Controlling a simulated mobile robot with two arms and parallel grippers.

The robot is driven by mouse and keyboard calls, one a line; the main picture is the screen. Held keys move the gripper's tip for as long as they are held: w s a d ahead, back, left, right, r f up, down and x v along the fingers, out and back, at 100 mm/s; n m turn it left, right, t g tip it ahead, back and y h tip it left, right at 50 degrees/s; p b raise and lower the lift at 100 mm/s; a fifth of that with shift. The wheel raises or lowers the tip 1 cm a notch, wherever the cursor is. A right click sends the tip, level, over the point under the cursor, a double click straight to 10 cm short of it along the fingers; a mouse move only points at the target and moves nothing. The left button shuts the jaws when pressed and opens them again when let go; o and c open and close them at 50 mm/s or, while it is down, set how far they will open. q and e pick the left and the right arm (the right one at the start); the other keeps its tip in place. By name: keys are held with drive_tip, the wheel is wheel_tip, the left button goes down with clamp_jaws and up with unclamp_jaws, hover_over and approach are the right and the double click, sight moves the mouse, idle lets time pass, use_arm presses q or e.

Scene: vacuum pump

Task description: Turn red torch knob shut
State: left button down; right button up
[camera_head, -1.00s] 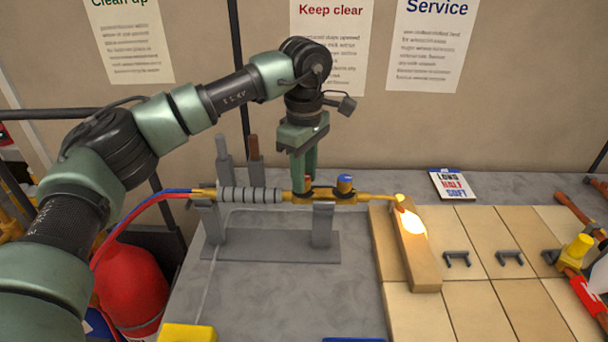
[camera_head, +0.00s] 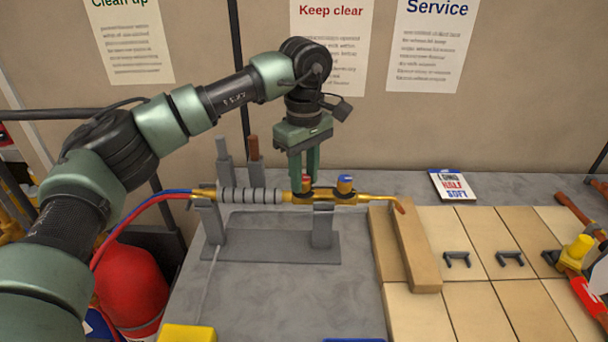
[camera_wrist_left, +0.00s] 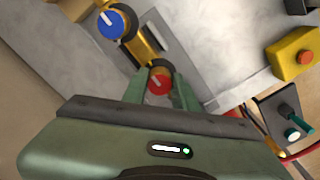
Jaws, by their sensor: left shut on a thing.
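The torch (camera_head: 330,197) lies level on a grey stand (camera_head: 270,245), with its ribbed grey handle to the left and its brass tip to the right. No flame or glow shows at the tip. My left gripper (camera_head: 304,184) points down over the torch, its fingers either side of the red knob (camera_head: 307,180). In the left wrist view the red knob (camera_wrist_left: 159,82) sits between the fingertips, its white mark visible, and the gripper is shut on it. The blue knob (camera_head: 345,182) stands just right of the gripper. My right gripper is not in view.
A wooden block (camera_head: 417,250) lies under the torch tip on tan tiles (camera_head: 455,225). A card (camera_head: 452,184) lies behind. Two upright posts stand behind the torch handle. Red and blue hoses (camera_head: 130,222) run left, above a red cylinder (camera_head: 130,285).

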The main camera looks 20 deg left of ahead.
sight(304, 179)
use_arm(q)
drive_tip(key=c, duration=1.1)
unclamp_jaws()
wheel_tip(304, 179, up, 8)
drive_tip(key=shift+f+b, duration=0.1)
drive_tip(key=shift+b, duration=0.65)
drive_tip(key=shift+s+f, duration=0.1)
